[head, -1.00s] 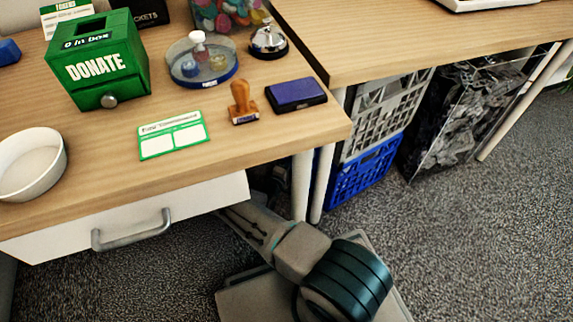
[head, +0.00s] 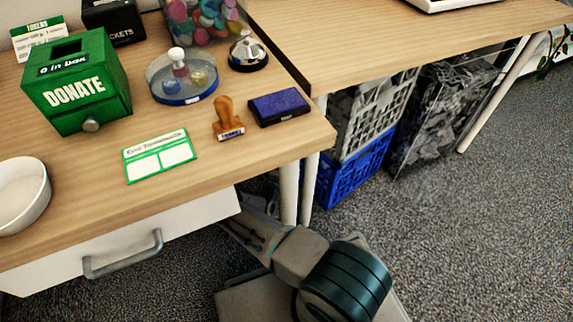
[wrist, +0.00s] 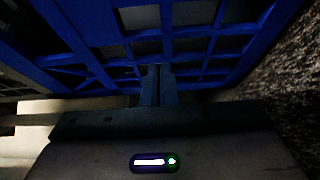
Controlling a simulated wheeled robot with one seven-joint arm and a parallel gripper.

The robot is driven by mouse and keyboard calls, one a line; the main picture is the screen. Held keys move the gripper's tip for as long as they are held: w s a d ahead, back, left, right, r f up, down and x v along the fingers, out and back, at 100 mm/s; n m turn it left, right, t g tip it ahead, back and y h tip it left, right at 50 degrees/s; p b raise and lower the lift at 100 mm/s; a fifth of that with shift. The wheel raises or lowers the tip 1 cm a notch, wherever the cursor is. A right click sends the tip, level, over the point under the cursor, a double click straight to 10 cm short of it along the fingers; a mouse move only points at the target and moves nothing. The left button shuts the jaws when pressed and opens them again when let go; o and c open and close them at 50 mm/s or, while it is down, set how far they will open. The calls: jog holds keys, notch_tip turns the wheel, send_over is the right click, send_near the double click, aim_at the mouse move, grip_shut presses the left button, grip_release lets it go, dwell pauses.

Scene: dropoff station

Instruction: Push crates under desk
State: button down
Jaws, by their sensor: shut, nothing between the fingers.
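A blue crate (head: 350,172) stands on the carpet under the right desk, just right of the white desk legs. A grey crate (head: 362,125) is stacked on top of it. The desk (head: 385,45) has a wooden top that overhangs both. In the head view my arm reaches under the left desk, and my gripper is hidden there. In the wrist view the blue lattice of the blue crate (wrist: 205,45) fills the upper part. My gripper (wrist: 157,72) is shut and empty, its tips at or very close to the lattice; contact cannot be told.
A clear bin of dark shredded material (head: 432,110) stands right of the crates. White desk legs (head: 289,192) stand beside my arm. A drawer with a handle (head: 122,255) is at left. Open carpet (head: 480,240) lies at right.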

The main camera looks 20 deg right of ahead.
jog(key=w+a+p+v, duration=0.2)
jog(key=p+v, duration=0.1)
jog(key=v, duration=0.9)
jog(key=shift+s+a+p, duration=0.25)
jog(key=shift+s+p, duration=0.1)
